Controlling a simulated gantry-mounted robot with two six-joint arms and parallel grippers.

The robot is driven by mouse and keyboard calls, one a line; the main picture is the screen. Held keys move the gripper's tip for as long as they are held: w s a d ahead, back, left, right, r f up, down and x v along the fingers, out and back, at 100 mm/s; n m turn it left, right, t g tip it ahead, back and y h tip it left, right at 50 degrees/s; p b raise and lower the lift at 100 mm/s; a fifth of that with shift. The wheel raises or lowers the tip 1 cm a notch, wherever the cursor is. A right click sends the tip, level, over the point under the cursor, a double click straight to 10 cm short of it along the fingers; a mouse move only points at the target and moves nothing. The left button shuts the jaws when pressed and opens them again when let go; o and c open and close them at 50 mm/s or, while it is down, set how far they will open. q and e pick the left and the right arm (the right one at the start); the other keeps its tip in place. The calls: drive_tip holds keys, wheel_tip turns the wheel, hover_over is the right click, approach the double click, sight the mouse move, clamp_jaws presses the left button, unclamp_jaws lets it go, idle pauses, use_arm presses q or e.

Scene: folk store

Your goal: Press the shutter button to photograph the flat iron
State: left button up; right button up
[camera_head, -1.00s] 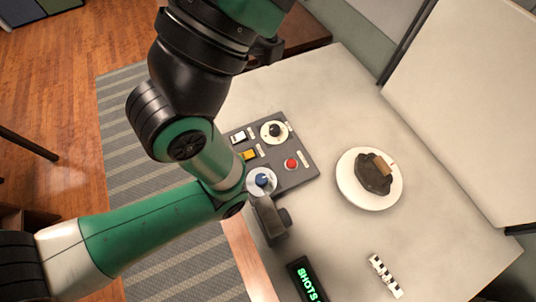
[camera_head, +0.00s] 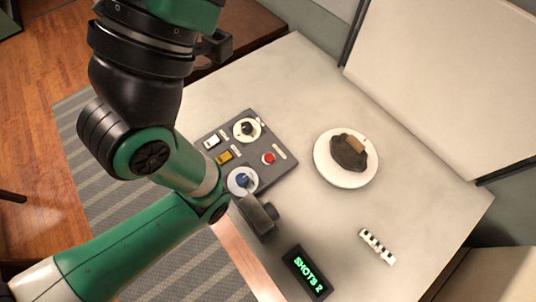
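The dark flat iron (camera_head: 347,152) with a brown handle sits on a round white plate (camera_head: 330,175) on the pale table. A grey control panel (camera_head: 262,182) lies to its left. On the panel is a red button (camera_head: 268,158), uncovered; its label is too small to read. A black camera-like block (camera_head: 258,214) stands below the panel, partly beside my arm. A small display (camera_head: 307,272) shows green "SHOTS" and a character that looks like 2. My green and black arm crosses the left side; its far end runs out at the lower left. Neither gripper is in view.
The panel also has a black dial (camera_head: 247,128), a blue knob (camera_head: 242,180), a white switch (camera_head: 212,142) and a yellow switch (camera_head: 223,157). A black-and-white strip (camera_head: 377,246) lies at the lower right. A pale backdrop board (camera_head: 450,80) stands behind the plate.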

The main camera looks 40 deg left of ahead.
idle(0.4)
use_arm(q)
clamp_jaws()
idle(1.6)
